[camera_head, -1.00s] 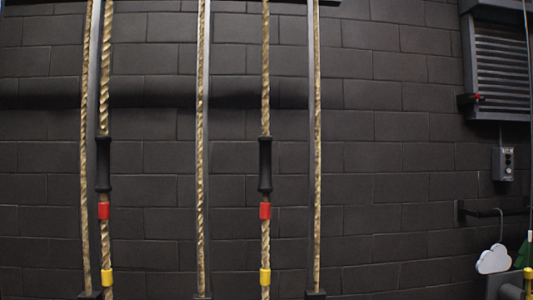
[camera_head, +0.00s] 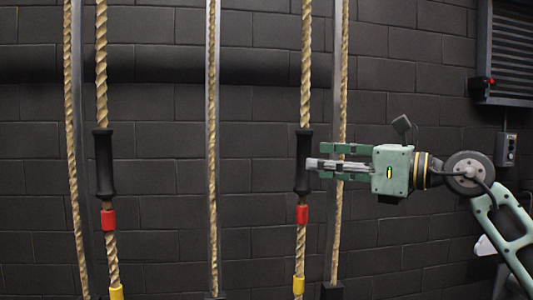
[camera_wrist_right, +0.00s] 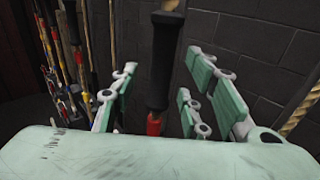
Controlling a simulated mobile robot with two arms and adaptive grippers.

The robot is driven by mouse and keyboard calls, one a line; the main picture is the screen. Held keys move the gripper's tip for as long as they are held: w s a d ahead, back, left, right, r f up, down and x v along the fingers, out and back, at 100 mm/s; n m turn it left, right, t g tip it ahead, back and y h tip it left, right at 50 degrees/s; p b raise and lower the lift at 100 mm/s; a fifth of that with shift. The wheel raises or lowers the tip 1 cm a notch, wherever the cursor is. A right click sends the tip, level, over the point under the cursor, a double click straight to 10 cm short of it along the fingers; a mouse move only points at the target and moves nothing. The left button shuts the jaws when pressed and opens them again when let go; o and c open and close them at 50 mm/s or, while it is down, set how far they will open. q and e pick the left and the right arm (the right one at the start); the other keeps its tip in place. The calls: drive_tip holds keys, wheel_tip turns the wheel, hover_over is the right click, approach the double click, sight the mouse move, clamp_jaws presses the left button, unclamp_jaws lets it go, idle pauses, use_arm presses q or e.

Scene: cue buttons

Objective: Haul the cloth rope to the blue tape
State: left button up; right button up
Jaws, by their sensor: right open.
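Two ropes carry a black grip, red tape and yellow tape. The right one (camera_head: 307,70) has its black grip (camera_head: 303,180), red tape (camera_head: 302,214) and yellow tape (camera_head: 299,285) below; the left rope (camera_head: 101,60) has the same bands. No blue tape can be made out. My right gripper (camera_head: 318,160) is open, its fingertips at the right rope's black grip. In the right wrist view the black grip (camera_wrist_right: 164,60) stands upright between the spread fingers, with red (camera_wrist_right: 153,123) below it. My left gripper is out of view.
Plain ropes hang beside, at the far left (camera_head: 71,130), middle (camera_head: 212,120) and right (camera_head: 341,220), the last just behind the right rope. A dark block wall (camera_head: 400,100) stands behind. A louvred unit (camera_head: 512,50) and a small control box (camera_head: 505,150) are at right.

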sight(310, 155)
drive_tip(key=w+a+p, duration=0.1)
drive_tip(key=w+a+r+p, duration=0.1)
drive_tip(key=p, duration=0.1)
drive_tip(key=shift+w+a, duration=0.3)
drive_tip(key=shift+p+x, duration=0.35)
drive_tip(key=shift+x, duration=0.85)
drive_tip(key=shift+s+d+f, duration=0.1)
drive_tip(key=shift+s+d, duration=0.15)
drive_tip(key=shift+d, duration=0.05)
drive_tip(key=c, duration=0.7)
clamp_jaws()
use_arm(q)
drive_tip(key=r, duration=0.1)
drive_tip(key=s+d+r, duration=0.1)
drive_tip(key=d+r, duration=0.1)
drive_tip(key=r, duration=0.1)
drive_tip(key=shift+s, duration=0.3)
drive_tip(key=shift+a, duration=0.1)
